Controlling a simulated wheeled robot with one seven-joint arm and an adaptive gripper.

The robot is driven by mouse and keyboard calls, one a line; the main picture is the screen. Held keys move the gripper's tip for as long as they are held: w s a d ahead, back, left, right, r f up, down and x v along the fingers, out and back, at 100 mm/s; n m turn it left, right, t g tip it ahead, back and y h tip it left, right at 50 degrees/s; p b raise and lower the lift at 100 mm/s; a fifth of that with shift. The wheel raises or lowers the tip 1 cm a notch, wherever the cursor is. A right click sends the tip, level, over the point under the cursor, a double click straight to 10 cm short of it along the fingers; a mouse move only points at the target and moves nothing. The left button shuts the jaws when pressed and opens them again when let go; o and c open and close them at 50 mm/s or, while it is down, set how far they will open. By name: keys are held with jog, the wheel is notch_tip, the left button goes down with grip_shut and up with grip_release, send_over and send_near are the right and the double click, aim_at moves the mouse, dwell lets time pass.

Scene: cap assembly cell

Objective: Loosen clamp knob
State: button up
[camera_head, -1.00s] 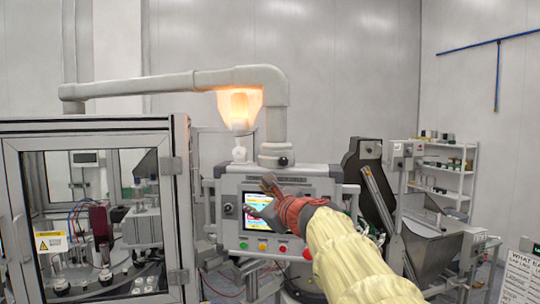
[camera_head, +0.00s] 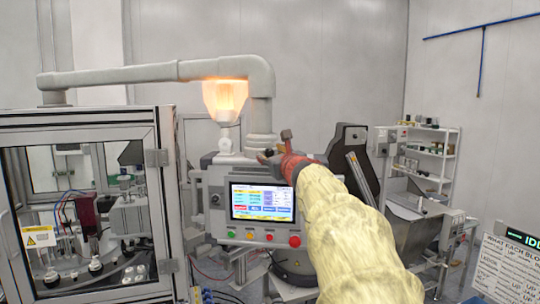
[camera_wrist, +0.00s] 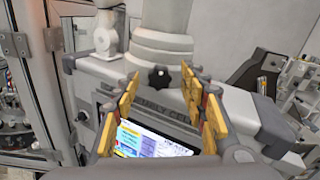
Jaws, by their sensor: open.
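The clamp knob (camera_wrist: 159,78) is a small black lobed knob at the foot of the pale grey column, on top of the control panel. In the wrist view it sits between and beyond my two yellow-padded fingers, apart from them. My gripper (camera_wrist: 160,100) is open and empty. In the head view my gripper (camera_head: 276,146) is in front of the column's foot, at the panel's top edge, and it hides the knob there. The control panel (camera_head: 222,200) has a lit screen (camera_head: 262,201) and coloured buttons below it.
A glowing orange lamp (camera_head: 225,98) stands left of the column under the pipe arm (camera_head: 150,73). A glass-doored machine cabinet (camera_head: 165,200) is close on the left. A grey hopper (camera_head: 415,210) and shelves (camera_head: 435,150) stand to the right.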

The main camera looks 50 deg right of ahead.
jog(key=shift+c, duration=1.3)
jog(key=c, duration=0.8)
grip_shut()
